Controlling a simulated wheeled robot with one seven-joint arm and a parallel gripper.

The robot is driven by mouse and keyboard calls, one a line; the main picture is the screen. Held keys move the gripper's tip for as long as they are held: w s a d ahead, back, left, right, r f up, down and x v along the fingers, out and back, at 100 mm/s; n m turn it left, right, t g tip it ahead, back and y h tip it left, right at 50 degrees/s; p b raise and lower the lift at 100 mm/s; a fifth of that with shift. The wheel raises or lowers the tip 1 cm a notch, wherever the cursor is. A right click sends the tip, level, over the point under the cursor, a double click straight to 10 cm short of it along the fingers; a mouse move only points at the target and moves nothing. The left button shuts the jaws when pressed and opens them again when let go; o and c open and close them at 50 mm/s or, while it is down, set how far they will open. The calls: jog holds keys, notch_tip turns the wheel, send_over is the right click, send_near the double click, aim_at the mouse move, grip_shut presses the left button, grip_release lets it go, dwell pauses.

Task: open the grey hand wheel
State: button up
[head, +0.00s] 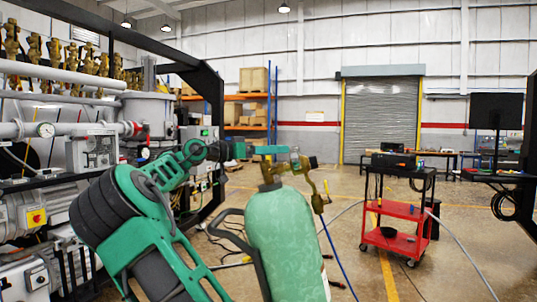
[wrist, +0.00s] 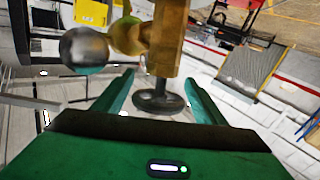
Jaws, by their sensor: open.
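The grey hand wheel (wrist: 150,103) is a dark disc on a stem below a brass valve body (wrist: 168,40) in the wrist view. My gripper (wrist: 159,80) is open, with one teal finger on each side of the wheel. I see a gap at each side, and the fingers are not closed on it. In the head view my gripper (head: 272,150) reaches across the top of a green gas cylinder (head: 285,245), at its brass valve (head: 269,171). The wheel is hard to make out there, partly hidden by the fingers.
A round metal part (wrist: 84,48) sits beside the valve in the wrist view. In the head view a blue hose (head: 336,255) hangs from the brass fittings. Furnace machinery (head: 95,150) fills the left. A red cart (head: 394,208) stands right, with open floor around it.

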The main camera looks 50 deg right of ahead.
jog(key=c, duration=1)
jog(key=shift+c, duration=0.2)
jog(key=shift+w+n+t, duration=0.1)
jog(key=shift+n+t, duration=0.2)
jog(key=shift+w+f+n+t+y, duration=0.1)
jog(key=shift+w+n+t+y, duration=0.3)
jog(key=shift+n+t, duration=1.55)
jog(key=shift+w+f+n+t+y, duration=0.15)
jog(key=shift+w+n+t, duration=0.5)
jog(key=shift+n+t, duration=1.3)
jog(key=shift+w+f+n+t+y, duration=0.1)
jog(key=shift+w+n+t+y, duration=0.3)
jog(key=shift+n+t, duration=1.5)
jog(key=shift+w+a+m+t, duration=0.15)
jog(key=shift+m+t, duration=0.1)
jog(key=shift+t, duration=0.3)
jog(key=shift+w+d+m+t, duration=0.1)
jog(key=shift+m+t, duration=0.15)
jog(key=shift+t, duration=0.3)
jog(key=o, duration=1)
jog(key=shift+f, duration=0.1)
